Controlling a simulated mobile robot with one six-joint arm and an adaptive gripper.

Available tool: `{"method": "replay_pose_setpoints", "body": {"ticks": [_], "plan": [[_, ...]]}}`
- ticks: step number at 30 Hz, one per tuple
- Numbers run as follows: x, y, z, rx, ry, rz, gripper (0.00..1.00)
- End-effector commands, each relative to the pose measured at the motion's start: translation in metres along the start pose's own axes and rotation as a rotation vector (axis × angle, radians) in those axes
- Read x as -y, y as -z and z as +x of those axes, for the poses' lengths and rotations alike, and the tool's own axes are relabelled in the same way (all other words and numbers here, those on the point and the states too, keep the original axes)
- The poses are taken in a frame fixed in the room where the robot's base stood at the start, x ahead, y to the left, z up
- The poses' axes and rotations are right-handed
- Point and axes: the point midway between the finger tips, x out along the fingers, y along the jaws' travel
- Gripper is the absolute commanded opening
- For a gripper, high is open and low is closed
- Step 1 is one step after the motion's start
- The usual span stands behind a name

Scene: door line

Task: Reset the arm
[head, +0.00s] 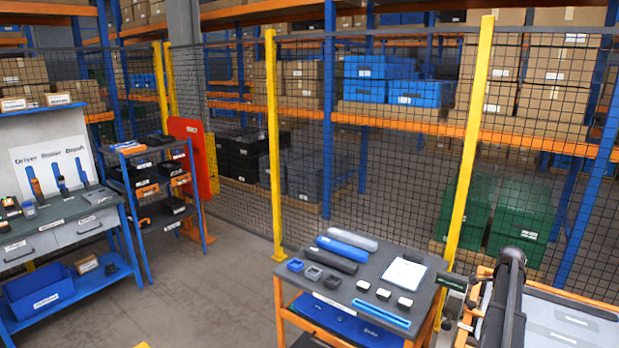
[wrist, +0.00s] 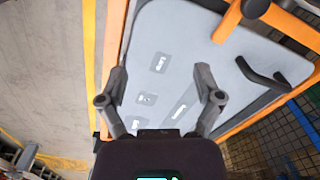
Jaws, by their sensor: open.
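My gripper (wrist: 160,92) shows in the wrist view with its two dark fingers spread wide apart. Nothing is held between them. A black bar handle (wrist: 262,78) is on the panel's right side, apart from the fingers. In the head view my dark arm (head: 513,300) stands at the lower right, in front of the grey panel (head: 570,322). I cannot make out the fingertips in that view.
A cart (head: 340,283) with grey and blue cylinders, small blocks and a white sheet stands left of my arm. A mesh fence (head: 400,165) with yellow posts runs behind it. A workbench (head: 60,228) and blue shelf rack (head: 150,190) are at left. Grey floor between is clear.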

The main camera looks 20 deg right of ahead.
Motion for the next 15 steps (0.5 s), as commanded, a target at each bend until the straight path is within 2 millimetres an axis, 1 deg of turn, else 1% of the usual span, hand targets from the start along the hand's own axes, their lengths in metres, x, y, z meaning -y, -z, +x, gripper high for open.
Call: {"method": "replay_pose_setpoints", "body": {"ticks": [1,5,8,11,12,14,15], "plan": [[-0.002,-0.012,0.002,0.000,0.000,-0.026,0.84],[-0.003,-0.041,0.006,0.000,0.000,-0.101,0.84],[-0.006,-0.073,0.010,0.000,0.000,-0.181,0.84],[-0.011,-0.112,0.015,0.000,0.000,-0.284,0.84],[-0.014,-0.128,0.017,0.000,0.000,-0.328,0.84],[-0.019,-0.152,0.020,0.000,0.000,-0.395,0.84],[-0.022,-0.168,0.022,0.000,0.000,-0.440,0.84]]}}
